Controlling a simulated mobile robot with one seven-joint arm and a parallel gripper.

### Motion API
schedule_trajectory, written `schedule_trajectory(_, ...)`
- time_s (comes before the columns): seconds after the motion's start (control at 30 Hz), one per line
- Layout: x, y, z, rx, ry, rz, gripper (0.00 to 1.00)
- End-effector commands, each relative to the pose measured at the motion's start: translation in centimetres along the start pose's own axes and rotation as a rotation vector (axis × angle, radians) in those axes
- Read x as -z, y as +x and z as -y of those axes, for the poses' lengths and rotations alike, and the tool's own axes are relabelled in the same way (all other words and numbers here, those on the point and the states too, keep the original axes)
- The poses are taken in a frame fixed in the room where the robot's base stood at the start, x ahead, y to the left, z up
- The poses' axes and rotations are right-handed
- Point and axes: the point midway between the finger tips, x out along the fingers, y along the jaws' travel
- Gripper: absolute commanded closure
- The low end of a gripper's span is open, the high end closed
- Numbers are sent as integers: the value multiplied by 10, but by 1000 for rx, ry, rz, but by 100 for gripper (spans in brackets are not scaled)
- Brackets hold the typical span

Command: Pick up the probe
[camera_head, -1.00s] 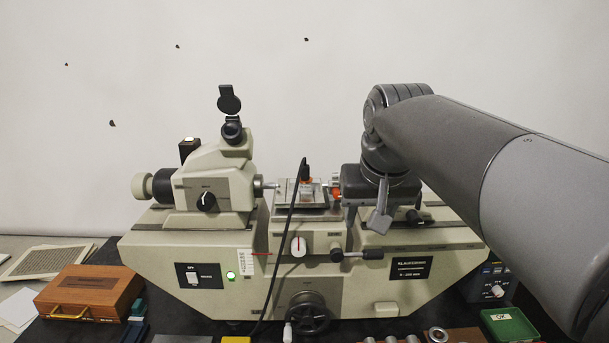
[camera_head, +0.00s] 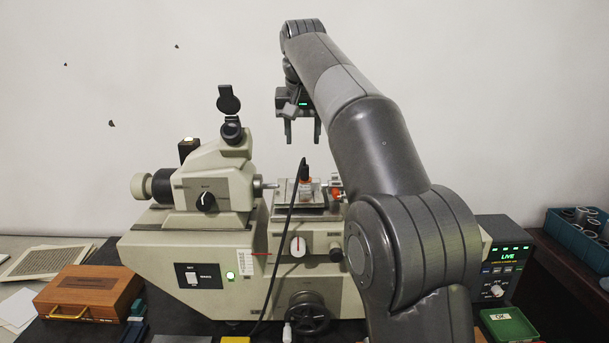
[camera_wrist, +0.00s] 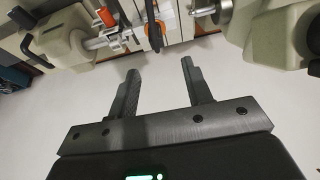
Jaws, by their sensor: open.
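What looks like the probe (camera_head: 305,173) stands upright on the small stage in the middle of the measuring machine. It has a dark top with a black cable running from it and orange lower down. It also shows in the wrist view (camera_wrist: 153,32), beyond the fingertips. My gripper (camera_head: 303,138) is open and empty, pointing down above the probe with a clear gap between them. In the wrist view the two fingers of my gripper (camera_wrist: 160,70) stand apart with nothing between them.
The machine's eyepiece head (camera_head: 213,185) rises left of the stage. An orange part (camera_head: 336,192) sits just right of the probe. The cable (camera_head: 282,240) hangs down the machine's front. A wooden box (camera_head: 90,292) and a green tray (camera_head: 508,326) flank the machine.

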Motion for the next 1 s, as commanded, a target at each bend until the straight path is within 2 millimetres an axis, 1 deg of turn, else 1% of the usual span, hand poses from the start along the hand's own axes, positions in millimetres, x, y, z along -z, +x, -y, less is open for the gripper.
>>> schedule_trajectory(0.2,-1,34,-1,-1,1,3,55)
schedule_trajectory(0.47,-2,56,-2,0,1,3,55)
schedule_trajectory(0.7,-3,91,-5,0,1,2,55)
schedule_trajectory(0.8,-3,99,-5,0,1,0,55)
schedule_trajectory(1.0,-2,100,-5,1,1,-1,55)
